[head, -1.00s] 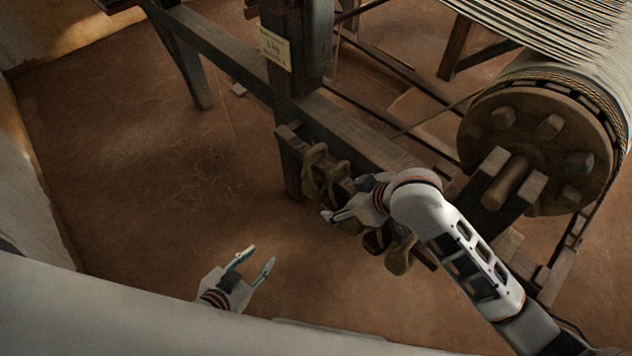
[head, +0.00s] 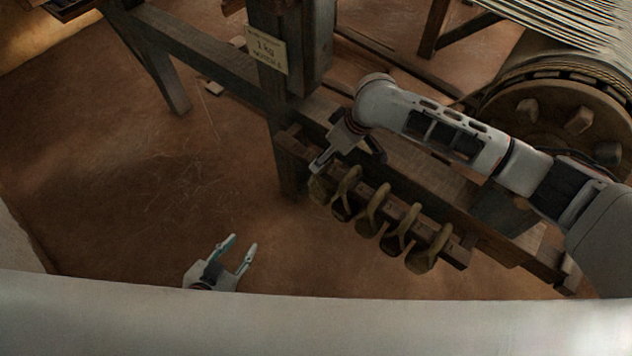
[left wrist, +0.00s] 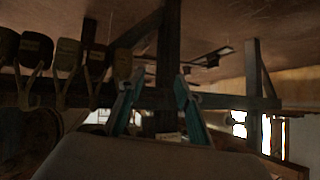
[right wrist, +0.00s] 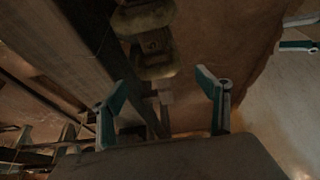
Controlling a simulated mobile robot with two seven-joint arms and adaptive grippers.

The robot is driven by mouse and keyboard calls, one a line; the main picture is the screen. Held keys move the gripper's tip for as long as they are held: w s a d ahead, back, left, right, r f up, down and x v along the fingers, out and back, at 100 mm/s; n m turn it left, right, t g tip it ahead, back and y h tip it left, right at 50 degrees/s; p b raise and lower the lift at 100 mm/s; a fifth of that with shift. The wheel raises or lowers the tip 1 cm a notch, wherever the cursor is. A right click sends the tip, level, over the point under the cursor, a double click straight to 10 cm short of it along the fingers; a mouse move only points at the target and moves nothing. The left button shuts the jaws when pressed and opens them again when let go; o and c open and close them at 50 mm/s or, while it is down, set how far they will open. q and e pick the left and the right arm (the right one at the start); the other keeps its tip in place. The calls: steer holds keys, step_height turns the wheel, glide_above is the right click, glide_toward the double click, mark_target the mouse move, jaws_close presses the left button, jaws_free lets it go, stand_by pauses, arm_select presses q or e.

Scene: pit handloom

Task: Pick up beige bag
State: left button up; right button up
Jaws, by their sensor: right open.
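Several drab beige-brown bags with looped straps hang in a row on a wooden rack; the end bag (head: 320,186) and a middle bag (head: 370,216) show in the head view. My right gripper (head: 348,162) is open above the rack's upper-left end, close to the end bag; contact cannot be told. In the right wrist view, bags (right wrist: 146,20) hang beyond the open fingers (right wrist: 162,76), with nothing between them. My left gripper (head: 242,242) is open and empty, left of the rack. Its open fingers (left wrist: 158,76) show in the left wrist view, with bags (left wrist: 68,56) at left.
The rack (head: 455,250) is beside the dark loom post (head: 292,60), which bears a paper label (head: 267,50). A large loom roller (head: 565,110) stands at right behind my right arm. The brown floor (head: 120,190) at left is clear.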

mark_target(325, 166)
steer(key=b+x, duration=0.1)
steer(key=x, duration=0.1)
steer(key=shift+f, duration=0.8)
steer(key=x, duration=0.1)
steer(key=b+x, duration=0.2)
steer(key=shift+d+f, duration=0.2)
steer(key=shift+f, duration=0.3)
steer(key=shift+w+a+f, duration=0.15)
steer(key=shift+f, duration=0.15)
steer(key=shift+r, duration=0.15)
steer(key=c, duration=1.4)
steer(key=shift+w+r, duration=0.1)
steer(key=shift+r, duration=0.05)
steer(key=c, duration=0.4)
arm_select(q)
steer(key=shift+a+f, duration=0.2)
steer(key=shift+f, duration=0.95)
